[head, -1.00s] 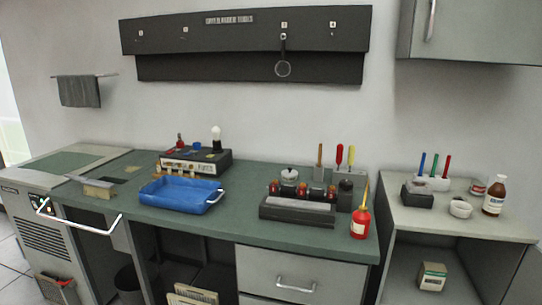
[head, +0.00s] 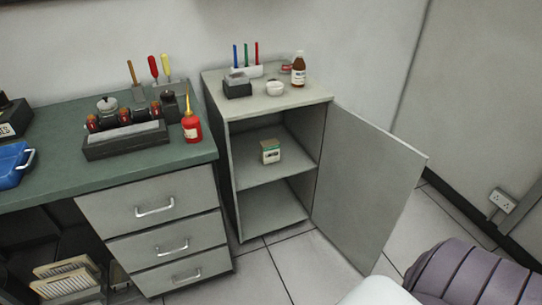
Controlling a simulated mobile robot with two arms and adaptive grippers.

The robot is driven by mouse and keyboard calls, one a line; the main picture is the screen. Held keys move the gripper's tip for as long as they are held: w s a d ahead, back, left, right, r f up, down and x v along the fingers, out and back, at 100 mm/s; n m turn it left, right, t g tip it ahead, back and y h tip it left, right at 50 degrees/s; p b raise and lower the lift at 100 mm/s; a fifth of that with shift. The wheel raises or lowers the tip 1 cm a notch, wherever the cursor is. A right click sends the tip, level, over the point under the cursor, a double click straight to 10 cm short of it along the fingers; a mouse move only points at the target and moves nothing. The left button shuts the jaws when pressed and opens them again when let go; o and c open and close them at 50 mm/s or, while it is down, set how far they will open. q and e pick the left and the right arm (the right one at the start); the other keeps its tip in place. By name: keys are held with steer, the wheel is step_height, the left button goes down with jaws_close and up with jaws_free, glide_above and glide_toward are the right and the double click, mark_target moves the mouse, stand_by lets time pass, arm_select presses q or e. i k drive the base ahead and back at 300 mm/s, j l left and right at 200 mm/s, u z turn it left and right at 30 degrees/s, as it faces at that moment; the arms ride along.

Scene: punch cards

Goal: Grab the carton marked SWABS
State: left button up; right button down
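A small cream carton (head: 270,152) with a green band stands upright on the middle shelf of the open grey cabinet (head: 228,160), right of the workbench. Its lettering is too small to read, so I cannot tell if it says SWABS. Neither of my grippers shows in the head view.
The cabinet door (head: 362,185) stands wide open to the right. On the cabinet top are a brown bottle (head: 299,69), a white bowl (head: 274,88), a dark box (head: 237,88) and colored pens. A red oil can (head: 191,124) stands at the bench's right end. The shelf around the carton is clear.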

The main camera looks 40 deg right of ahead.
mark_target(270, 149)
steer(key=l+z, duration=0.1)
steer(key=z, duration=1.35)
steer(key=i+j, duration=0.05)
steer(key=j, duration=0.05)
